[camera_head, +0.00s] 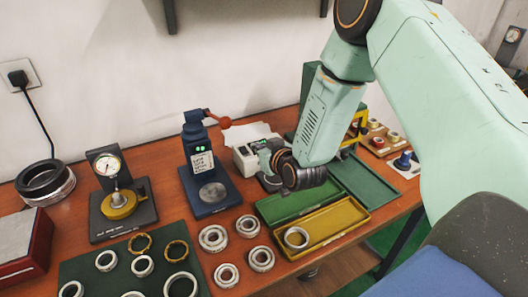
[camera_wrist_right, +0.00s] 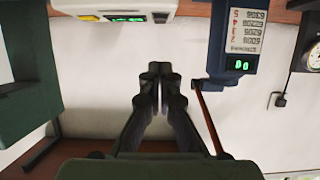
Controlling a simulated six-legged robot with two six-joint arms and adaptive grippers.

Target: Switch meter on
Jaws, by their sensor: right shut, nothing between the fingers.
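A white box-shaped meter (camera_head: 250,146) with a lit green display stands at the back of the wooden bench, right of the blue press. In the right wrist view the meter (camera_wrist_right: 112,8) is at the top edge, with a green display, a yellow patch at one end and a dark button. My right gripper (camera_head: 266,160) is in front of the meter and partly hides it. In the right wrist view the right gripper's fingertips (camera_wrist_right: 160,70) are together and empty, apart from the meter in the picture. My left gripper is not in view.
The blue press (camera_head: 200,160) with a red-knobbed lever and green digits stands left of the meter. A dial gauge stand (camera_head: 108,168) is farther left. Bearing rings (camera_head: 214,238) lie in front. An open green case (camera_head: 285,205) and yellow tray (camera_head: 325,226) lie below my gripper.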

